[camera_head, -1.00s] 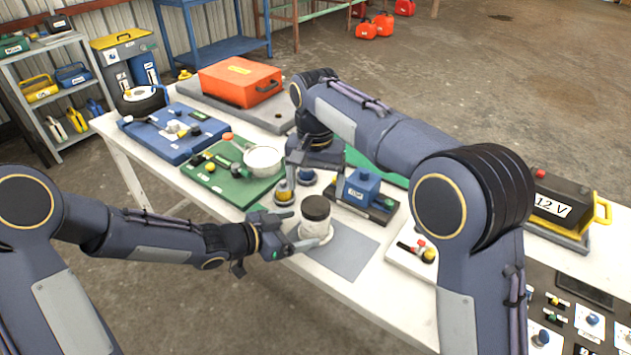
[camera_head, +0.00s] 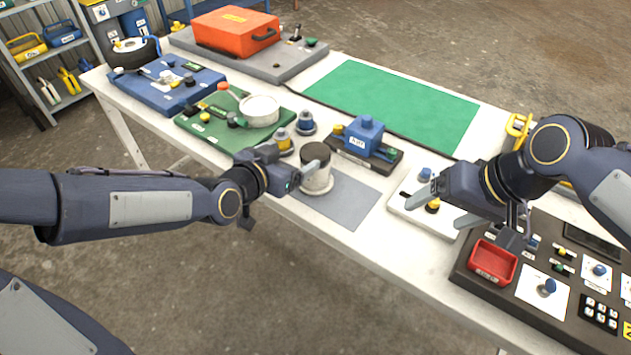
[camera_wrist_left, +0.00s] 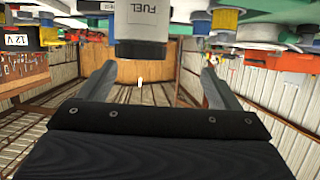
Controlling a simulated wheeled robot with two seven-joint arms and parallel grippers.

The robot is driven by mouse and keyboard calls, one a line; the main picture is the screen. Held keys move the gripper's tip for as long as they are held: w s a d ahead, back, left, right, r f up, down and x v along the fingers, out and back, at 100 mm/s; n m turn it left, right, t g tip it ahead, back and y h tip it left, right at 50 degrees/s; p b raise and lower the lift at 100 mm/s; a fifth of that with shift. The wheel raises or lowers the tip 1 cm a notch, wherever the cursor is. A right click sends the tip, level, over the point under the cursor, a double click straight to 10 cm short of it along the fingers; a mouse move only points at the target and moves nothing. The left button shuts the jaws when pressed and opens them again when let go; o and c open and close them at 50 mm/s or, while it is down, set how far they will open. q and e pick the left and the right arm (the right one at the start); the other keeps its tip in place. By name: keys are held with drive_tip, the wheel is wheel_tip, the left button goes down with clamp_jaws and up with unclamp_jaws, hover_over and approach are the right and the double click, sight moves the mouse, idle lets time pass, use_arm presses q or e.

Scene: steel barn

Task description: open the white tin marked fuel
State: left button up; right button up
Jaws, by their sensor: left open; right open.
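The white tin (camera_head: 318,178) has a dark lid (camera_head: 314,151) on top. It stands upright on a round white base at the grey mat. In the left wrist view, which is upside down, the tin (camera_wrist_left: 140,18) shows the word FUEL, with its dark lid (camera_wrist_left: 140,49) lower in the picture. My left gripper (camera_head: 296,166) is open beside the tin, close to the lid's height. One finger overlaps the tin in the head view; I cannot tell whether it touches. My right gripper (camera_head: 438,208) is open and empty above a white board (camera_head: 412,212), right of the tin.
A blue block device (camera_head: 363,138) stands behind the tin, with small blue and yellow-based knobs (camera_head: 306,124) to its left. A green board (camera_head: 205,134) with a white round pot lies further left. A dark control panel (camera_head: 505,287) is at right. The green mat (camera_head: 390,105) is bare.

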sight(319, 152)
use_arm(q)
drive_tip(key=shift+n+t+y, duration=0.4)
drive_tip(key=shift+n+y, duration=0.2)
drive_tip(key=shift+n, duration=0.1)
drive_tip(key=w+d+f+b, duration=0.1)
drive_tip(key=d, duration=0.1)
drive_tip(key=w+d+f+b, duration=0.1)
drive_tip(key=w+d, duration=0.1)
drive_tip(key=w+d+f+b, duration=0.1)
drive_tip(key=w+d+f, duration=0.1)
drive_tip(key=shift+w, duration=0.25)
drive_tip(key=shift+r, duration=0.1)
use_arm(e)
drive_tip(key=s+f+t, duration=0.1)
drive_tip(key=s+f, duration=0.4)
drive_tip(key=s+f+t, duration=0.1)
drive_tip(key=s+f, duration=0.3)
drive_tip(key=s, duration=0.1)
drive_tip(key=shift+s+d+f, duration=0.1)
drive_tip(key=shift+d+f, duration=0.05)
drive_tip(key=shift+f, duration=0.2)
use_arm(q)
drive_tip(key=shift+c, duration=0.5)
drive_tip(key=c, duration=1.4)
drive_tip(key=shift+c, duration=1)
drive_tip(key=shift+r, duration=0.15)
